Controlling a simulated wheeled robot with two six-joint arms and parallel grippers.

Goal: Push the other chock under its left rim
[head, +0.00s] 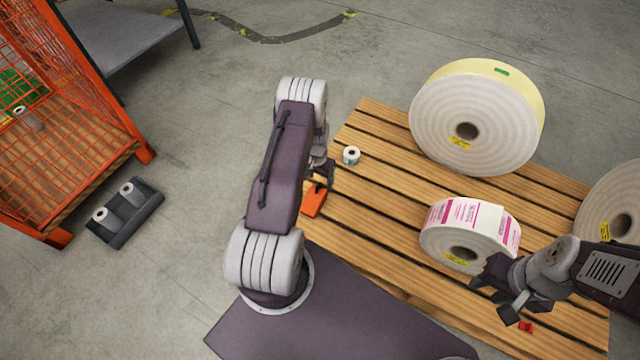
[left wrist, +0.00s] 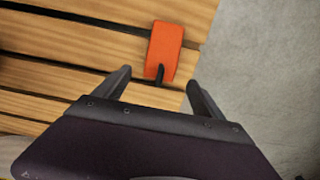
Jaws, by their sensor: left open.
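An orange chock (head: 314,200), a wedge with a small black peg, lies on the left edge of the wooden pallet (head: 385,150). My left gripper (head: 320,178) is open just above it. In the left wrist view the chock (left wrist: 166,48) shows ahead of and between the open fingers (left wrist: 160,92), not gripped. My right gripper (head: 493,299) is open and empty beside that roll's lower right. A small red piece (head: 526,327), perhaps another chock, lies below it.
A large pale roll (head: 440,120) stands at the pallet's back, another (head: 610,205) at the right edge. A small roll (head: 351,155) sits near the left gripper. An orange mesh cage (head: 140,150) and black tray (head: 130,222) stand on the floor at left.

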